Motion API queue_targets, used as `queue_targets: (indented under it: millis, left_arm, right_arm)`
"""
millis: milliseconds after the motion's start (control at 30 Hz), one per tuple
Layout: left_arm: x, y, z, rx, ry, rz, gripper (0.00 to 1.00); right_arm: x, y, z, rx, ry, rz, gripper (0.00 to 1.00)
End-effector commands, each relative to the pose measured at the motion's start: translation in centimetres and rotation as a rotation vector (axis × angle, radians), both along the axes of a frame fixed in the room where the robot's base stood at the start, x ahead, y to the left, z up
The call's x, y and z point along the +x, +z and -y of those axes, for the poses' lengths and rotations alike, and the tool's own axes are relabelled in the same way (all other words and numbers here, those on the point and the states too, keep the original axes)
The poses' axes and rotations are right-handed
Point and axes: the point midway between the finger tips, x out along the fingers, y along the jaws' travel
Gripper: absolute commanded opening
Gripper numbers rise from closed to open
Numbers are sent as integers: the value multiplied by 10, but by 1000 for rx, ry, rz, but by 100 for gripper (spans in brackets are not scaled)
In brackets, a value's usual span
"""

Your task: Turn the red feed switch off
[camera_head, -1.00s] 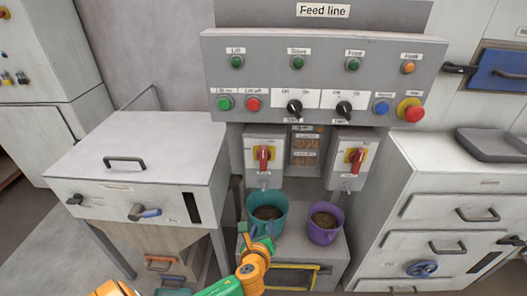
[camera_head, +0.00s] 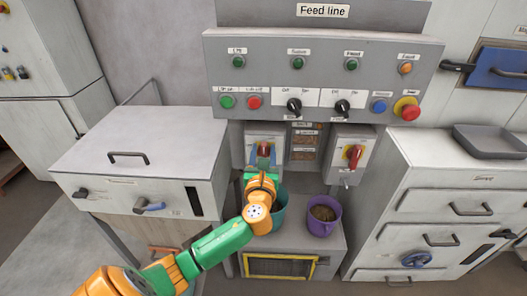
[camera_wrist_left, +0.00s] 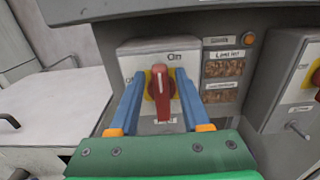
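A red rotary switch (camera_head: 264,149) sits on a yellow plate on the left grey switch box, partly hidden by my gripper. In the left wrist view its red handle (camera_wrist_left: 160,92) stands upright below the word "On". My left gripper (camera_head: 262,154) is in front of it. In the wrist view the two blue fingers (camera_wrist_left: 159,76) are spread, one on each side of the handle, with gaps visible; contact does not show. A second red switch (camera_head: 354,156) is on the right box. The small label under the left handle is unreadable. My right gripper is out of view.
A control panel (camera_head: 325,70) with buttons and black knobs overhangs the boxes. A teal bucket (camera_head: 281,214), partly hidden by my arm, and a purple bucket (camera_head: 323,216) stand below on a grey stand (camera_head: 330,245). A red emergency button (camera_head: 411,113) is at the right.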

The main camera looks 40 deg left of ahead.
Motion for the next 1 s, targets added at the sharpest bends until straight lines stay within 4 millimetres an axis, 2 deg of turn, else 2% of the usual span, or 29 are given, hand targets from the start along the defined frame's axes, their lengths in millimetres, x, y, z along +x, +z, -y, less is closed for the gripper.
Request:
queue_targets:
  millis: [33,133,167,567,1000]
  left_arm:
    - [0,0,0,0,0,0,31]
    - [0,0,0,0,0,0,4]
    - [0,0,0,-1,0,-1,0]
    - [-1,0,-1,-40,-1,26,0]
    - [-6,-3,-8,-327,0,220,0]
  right_arm:
    - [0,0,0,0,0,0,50]
    - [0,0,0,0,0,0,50]
    - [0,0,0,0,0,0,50]
    - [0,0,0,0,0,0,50]
    - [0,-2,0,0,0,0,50]
